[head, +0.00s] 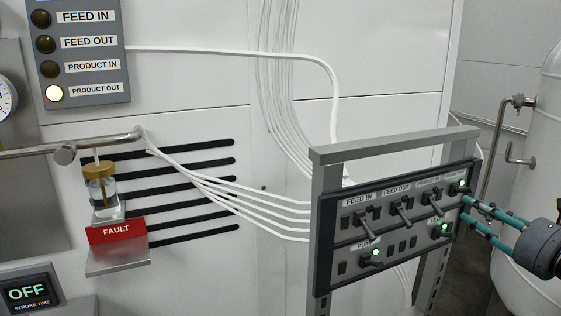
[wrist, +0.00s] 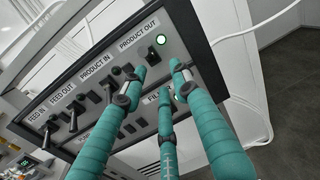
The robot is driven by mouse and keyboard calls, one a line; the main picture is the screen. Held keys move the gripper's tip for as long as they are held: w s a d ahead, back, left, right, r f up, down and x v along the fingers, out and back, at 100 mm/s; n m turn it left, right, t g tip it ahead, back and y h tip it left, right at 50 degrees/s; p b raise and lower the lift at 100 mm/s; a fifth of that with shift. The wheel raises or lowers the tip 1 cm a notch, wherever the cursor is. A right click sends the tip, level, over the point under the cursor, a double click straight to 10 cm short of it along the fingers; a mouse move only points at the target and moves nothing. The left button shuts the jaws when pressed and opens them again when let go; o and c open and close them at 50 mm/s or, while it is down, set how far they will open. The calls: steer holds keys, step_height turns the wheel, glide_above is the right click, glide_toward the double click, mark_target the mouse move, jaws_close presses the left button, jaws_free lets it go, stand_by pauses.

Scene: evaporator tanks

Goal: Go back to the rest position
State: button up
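My gripper (head: 464,208) has teal fingers and is at the right end of the black switch panel (head: 336,269). In the wrist view, its three fingers (wrist: 160,78) are spread apart with nothing visibly held, their tips over the panel's PRODUCT OUT end. I cannot tell whether they touch the panel. The FEED IN switch (head: 367,222), FEED OUT switch (head: 404,209) and PRODUCT IN switch (head: 435,204) show as levers.
A grey frame (head: 329,163) carries the panel, with white cables (head: 265,202) running to its left side. A large white tank (head: 540,120) and pipe (head: 493,160) stand at the right. On the wall are an indicator box (head: 87,10), its PRODUCT OUT lamp lit, and a red FAULT sign (head: 116,230).

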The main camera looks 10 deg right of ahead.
steer(key=s+d+f+g, duration=0.1)
steer(key=s+d+f, duration=0.1)
steer(key=s, duration=0.6)
steer(key=shift+s+f+n+h+b, duration=0.2)
steer(key=shift+s+n+h+b, duration=0.15)
steer(key=shift+n+h+b, duration=0.1)
